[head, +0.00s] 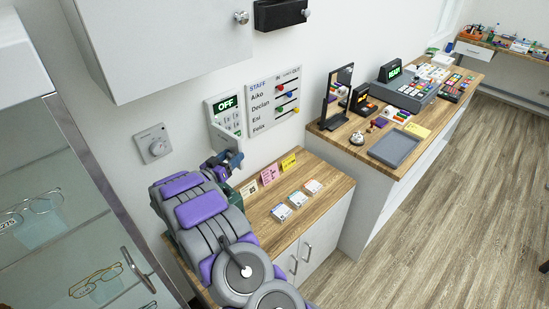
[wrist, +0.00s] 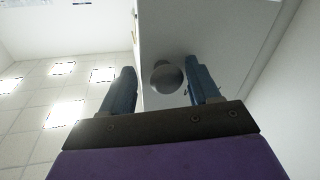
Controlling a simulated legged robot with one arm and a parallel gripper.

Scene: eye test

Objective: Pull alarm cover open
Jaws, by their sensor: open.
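The alarm panel (head: 226,108) is a pale box on the wall with a green-lit "OFF" display and a keypad below it. A pale cover edge (head: 219,131) shows at its lower left; how far the cover stands open is unclear. My gripper (head: 229,159) is just below the panel, with my arm reaching up from the front. In the wrist view the blue fingers of my gripper (wrist: 161,74) are apart. A grey round knob (wrist: 167,78) on a pale surface shows between them, apparently not clamped. My arm hides part of the wall below the panel.
A white wall cabinet (head: 150,45) hangs above left. A staff board (head: 273,101) is right of the panel. Below, a wooden counter (head: 325,178) holds notes and small boxes. A glass display case (head: 60,235) stands at left. Open floor (head: 440,220) lies at right.

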